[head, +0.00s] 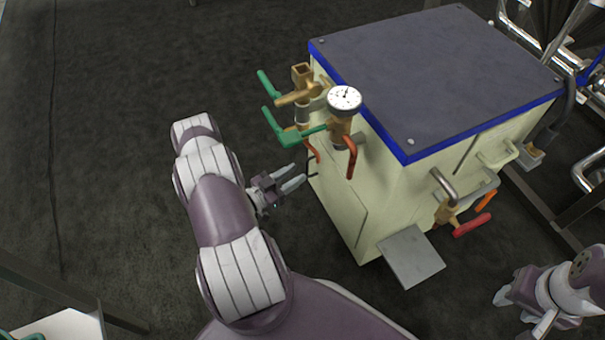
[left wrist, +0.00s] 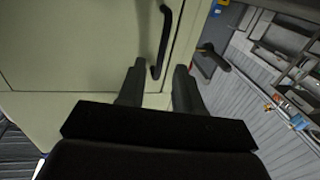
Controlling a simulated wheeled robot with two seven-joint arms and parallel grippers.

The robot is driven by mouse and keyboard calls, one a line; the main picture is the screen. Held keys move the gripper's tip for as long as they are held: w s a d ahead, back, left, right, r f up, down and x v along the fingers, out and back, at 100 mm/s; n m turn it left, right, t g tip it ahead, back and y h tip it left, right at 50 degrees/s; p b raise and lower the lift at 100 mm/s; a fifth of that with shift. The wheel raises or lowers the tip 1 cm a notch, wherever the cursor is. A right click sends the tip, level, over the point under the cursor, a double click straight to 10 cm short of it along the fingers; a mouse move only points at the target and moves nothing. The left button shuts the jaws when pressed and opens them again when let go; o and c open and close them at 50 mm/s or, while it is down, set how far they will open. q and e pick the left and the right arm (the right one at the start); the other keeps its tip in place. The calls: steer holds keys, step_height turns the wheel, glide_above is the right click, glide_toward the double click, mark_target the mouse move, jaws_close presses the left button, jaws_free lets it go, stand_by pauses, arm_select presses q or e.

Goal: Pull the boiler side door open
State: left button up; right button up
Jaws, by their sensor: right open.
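The boiler (head: 400,190) is a cream box with a dark, blue-edged lid. Its side door (head: 343,205) is a flat cream panel on the face turned to my left arm, and looks closed. The door panel (left wrist: 75,45) fills the upper left of the left wrist view, with a black bar handle (left wrist: 162,42) near its right seam. My left gripper (head: 298,174) is open beside this face. In the left wrist view, the handle's lower end shows between the spread fingers (left wrist: 157,80); I cannot tell whether they touch it. My right gripper is at the lower right, hard to make out.
Brass valves with green levers (head: 285,130) and a round gauge (head: 344,98) jut out above the door. A grey plate (head: 410,256) and a red-handled valve (head: 471,225) are on the near face. The dark floor left of the boiler is clear.

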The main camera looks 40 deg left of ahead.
arm_select(q)
steer(key=shift+b+x, duration=0.45)
steer(key=shift+x, duration=1.4)
jaws_close()
